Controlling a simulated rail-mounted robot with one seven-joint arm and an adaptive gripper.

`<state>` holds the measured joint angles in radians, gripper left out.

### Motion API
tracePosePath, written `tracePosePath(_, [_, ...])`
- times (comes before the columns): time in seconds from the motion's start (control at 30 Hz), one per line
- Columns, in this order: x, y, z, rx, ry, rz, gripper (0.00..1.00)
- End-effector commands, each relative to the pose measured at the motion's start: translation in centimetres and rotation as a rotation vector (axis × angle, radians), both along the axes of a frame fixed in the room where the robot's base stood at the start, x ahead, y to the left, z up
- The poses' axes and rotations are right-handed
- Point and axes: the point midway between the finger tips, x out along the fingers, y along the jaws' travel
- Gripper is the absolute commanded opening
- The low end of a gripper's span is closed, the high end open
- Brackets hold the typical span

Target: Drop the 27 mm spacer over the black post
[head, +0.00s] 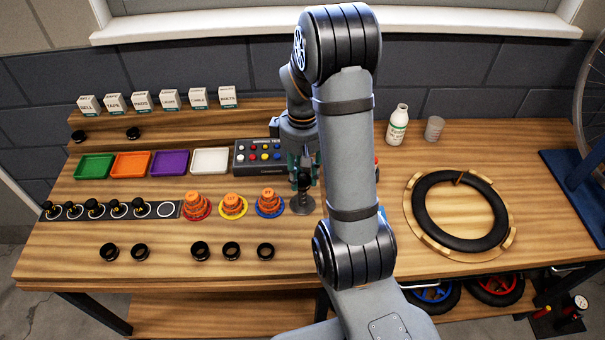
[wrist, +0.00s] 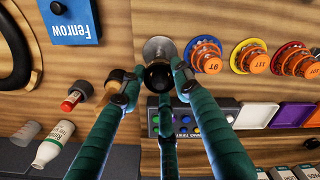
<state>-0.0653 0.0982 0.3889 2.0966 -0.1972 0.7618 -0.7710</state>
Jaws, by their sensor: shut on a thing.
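My gripper (head: 303,172), with teal fingers, points down right above the black post on its round grey base (head: 302,205), left of my arm. In the wrist view my gripper (wrist: 154,82) is shut on a dark round piece (wrist: 157,78), which I take to be the spacer. Its hole and any size mark cannot be made out. The grey base (wrist: 158,47) shows just beyond the fingertips. The piece and the post overlap in both views, so I cannot tell whether the spacer is around the post or just above it.
Orange stepped stacks (head: 268,203) stand close left of the post. Several black rings (head: 200,251) lie along the front. A dark box with coloured buttons (head: 260,154) is behind. A tyre (head: 459,212) lies to the right. A blue Fenrow box (wrist: 70,20) is nearby.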

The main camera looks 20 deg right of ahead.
Motion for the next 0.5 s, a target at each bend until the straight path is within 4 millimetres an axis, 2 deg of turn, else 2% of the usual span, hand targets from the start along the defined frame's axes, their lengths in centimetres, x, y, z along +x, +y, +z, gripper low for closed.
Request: tracePosePath(0.5, [0.0,0.0,-3.1,0.000,0.000,0.000,0.06])
